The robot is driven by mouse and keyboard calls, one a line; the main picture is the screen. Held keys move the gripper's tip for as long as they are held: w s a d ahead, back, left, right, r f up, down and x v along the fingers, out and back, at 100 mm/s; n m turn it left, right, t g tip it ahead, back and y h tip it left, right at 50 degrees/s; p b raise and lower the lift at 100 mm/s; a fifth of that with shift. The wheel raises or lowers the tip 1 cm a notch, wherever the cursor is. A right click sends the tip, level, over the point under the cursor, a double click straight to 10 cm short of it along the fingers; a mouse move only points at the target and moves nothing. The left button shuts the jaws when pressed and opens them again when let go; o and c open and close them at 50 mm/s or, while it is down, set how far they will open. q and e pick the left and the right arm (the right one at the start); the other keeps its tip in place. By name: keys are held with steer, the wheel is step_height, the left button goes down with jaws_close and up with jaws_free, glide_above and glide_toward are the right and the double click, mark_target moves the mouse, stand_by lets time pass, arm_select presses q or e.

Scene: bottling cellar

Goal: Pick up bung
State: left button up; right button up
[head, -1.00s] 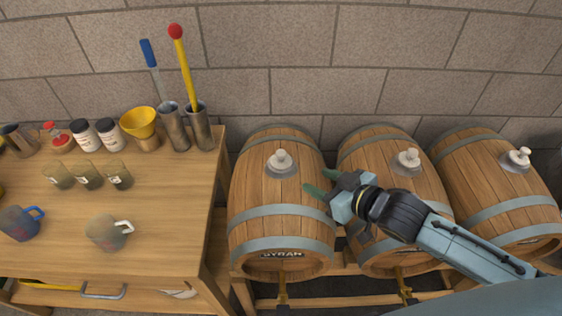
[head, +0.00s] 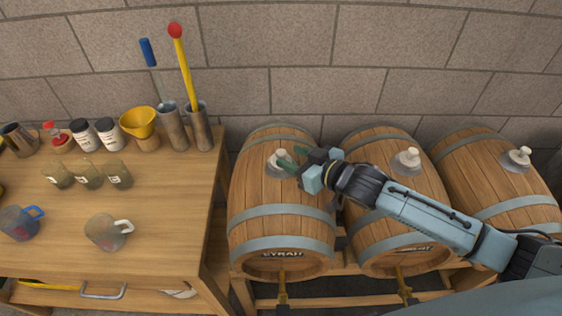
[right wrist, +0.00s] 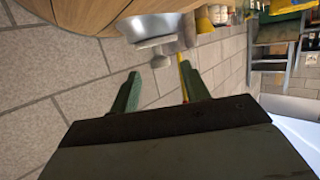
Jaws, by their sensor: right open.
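A pale bung (head: 273,161) with a knob on top sits upright in the top of the left barrel (head: 268,190). My right gripper (head: 291,158) is open, its green fingers reaching in from the right and partly hiding the bung. In the right wrist view the bung (right wrist: 156,45) lies ahead of the two fingertips (right wrist: 161,71), its knob in line with the gap between them. The fingers are not closed on it. Similar bungs sit on the middle barrel (head: 408,158) and the right barrel (head: 519,155). My left gripper is not in view.
A wooden table (head: 165,215) stands left of the barrels. It holds mugs, glasses, jars, a yellow funnel (head: 139,122) and metal cylinders with a tall yellow rod (head: 184,70). A brick wall (head: 300,50) rises behind.

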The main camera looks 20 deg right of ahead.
mark_target(283, 153)
steer(key=x, duration=0.4)
steer(key=shift+w+a, duration=0.25)
steer(key=c, duration=1)
